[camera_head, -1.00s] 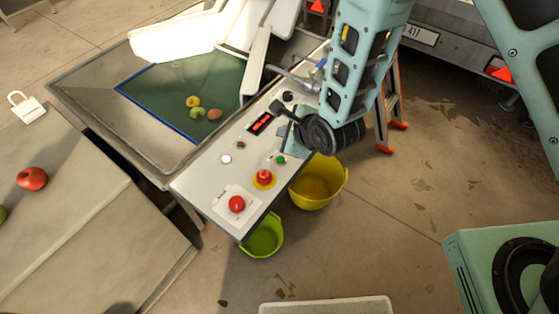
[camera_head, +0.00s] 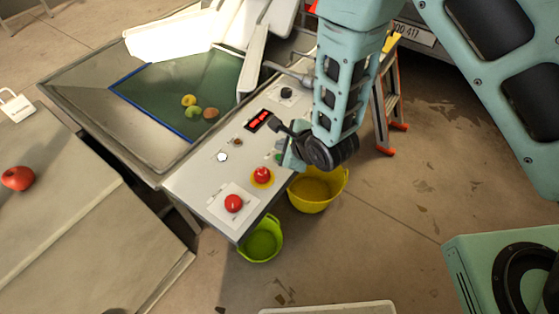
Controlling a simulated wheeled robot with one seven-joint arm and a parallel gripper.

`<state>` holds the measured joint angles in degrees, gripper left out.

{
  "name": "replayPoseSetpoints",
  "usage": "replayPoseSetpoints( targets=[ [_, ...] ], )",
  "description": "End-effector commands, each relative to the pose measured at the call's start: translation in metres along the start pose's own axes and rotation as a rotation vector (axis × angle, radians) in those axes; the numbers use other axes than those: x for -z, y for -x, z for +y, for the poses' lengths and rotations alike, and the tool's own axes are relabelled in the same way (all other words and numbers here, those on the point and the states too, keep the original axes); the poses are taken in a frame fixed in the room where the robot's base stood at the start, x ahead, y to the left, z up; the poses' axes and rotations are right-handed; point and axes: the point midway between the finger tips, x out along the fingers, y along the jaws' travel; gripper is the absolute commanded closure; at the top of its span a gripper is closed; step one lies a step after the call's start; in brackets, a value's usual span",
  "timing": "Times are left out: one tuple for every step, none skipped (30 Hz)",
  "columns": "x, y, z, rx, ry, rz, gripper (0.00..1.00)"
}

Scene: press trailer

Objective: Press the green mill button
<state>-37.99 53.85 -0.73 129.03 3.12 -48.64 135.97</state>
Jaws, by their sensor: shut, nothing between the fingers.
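The control panel (camera_head: 200,182) runs diagonally through the middle of the view. The green button (camera_head: 279,157) is on its right side, beyond the red mushroom button on a yellow disc (camera_head: 262,175). It is small and partly covered by my gripper. My gripper (camera_head: 272,125) hangs over the panel, with its dark fingers reaching left near the red display. It is shut and empty. I cannot tell how high the fingertips are above the panel.
A second red button (camera_head: 233,203), a white button (camera_head: 222,157) and a red display (camera_head: 259,120) are on the panel. A yellow bucket (camera_head: 318,190) and a green bucket (camera_head: 261,243) stand below it. A ladder (camera_head: 390,100) stands behind my arm.

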Motion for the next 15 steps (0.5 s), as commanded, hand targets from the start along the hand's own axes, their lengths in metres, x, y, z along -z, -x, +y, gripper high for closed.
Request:
replayPoseSetpoints(
  targets=[
    [0.0069, -0.0085, 0.0050, 0.001, -0.005, 0.001, 1.00],
    [0.0081, -0.0102, 0.0062, 0.001, -0.005, 0.001, 1.00],
    [0.0093, -0.0121, 0.0076, 0.002, -0.004, 0.000, 1.00],
    [0.0099, -0.0131, 0.0083, 0.002, -0.003, 0.000, 1.00],
    [0.0103, -0.0138, 0.0089, 0.002, -0.002, 0.000, 1.00],
    [0.0107, -0.0144, 0.0093, 0.002, -0.002, 0.000, 1.00],
    [0.0107, -0.0146, 0.0095, 0.002, -0.002, 0.000, 1.00],
    [0.0107, -0.0146, 0.0095, 0.002, -0.002, 0.000, 1.00],
    [0.0106, -0.0144, 0.0094, 0.002, -0.002, 0.000, 1.00],
    [0.0104, -0.0142, 0.0092, 0.002, -0.002, 0.000, 1.00],
    [0.0103, -0.0140, 0.0091, 0.002, -0.002, 0.000, 1.00],
    [0.0101, -0.0139, 0.0090, 0.002, -0.002, 0.000, 1.00],
    [0.0101, -0.0138, 0.0090, 0.002, -0.002, 0.000, 1.00],
    [0.0101, -0.0138, 0.0090, 0.002, -0.002, 0.000, 1.00],
    [0.0101, -0.0138, 0.0090, 0.002, -0.002, 0.000, 1.00]
  ],
)
